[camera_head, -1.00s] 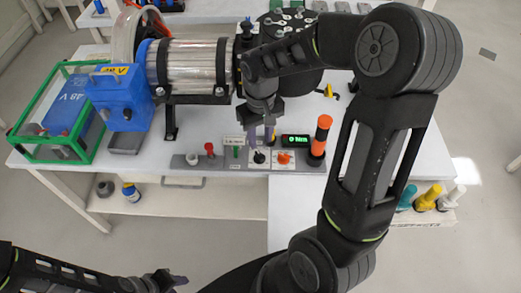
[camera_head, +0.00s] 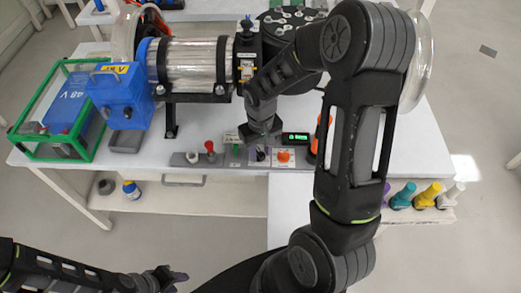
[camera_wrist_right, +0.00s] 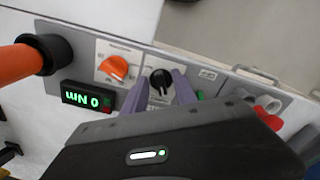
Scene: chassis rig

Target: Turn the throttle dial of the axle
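A panel strip (camera_head: 222,160) lies along the front edge of the bench. It carries a black dial (camera_wrist_right: 160,82) and an orange dial (camera_wrist_right: 115,68), each on a white plate. The label by the black dial is partly covered and cannot be read in full. My right gripper (camera_wrist_right: 159,80) is open, its two lavender fingers on either side of the black dial, with gaps visible; contact cannot be told. In the head view my right gripper (camera_head: 261,150) hides most of this dial. My left gripper (camera_head: 174,278) hangs away from the bench, apparently empty; its opening is unclear.
A green-lit display (camera_wrist_right: 87,97) reads 0 Nm beside an orange-and-black post (camera_wrist_right: 28,57). Red (camera_head: 210,150) and green levers stand left of the dials. Behind are a silver cylinder (camera_head: 190,65), a blue box (camera_head: 120,92) and a green-framed case (camera_head: 60,110).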

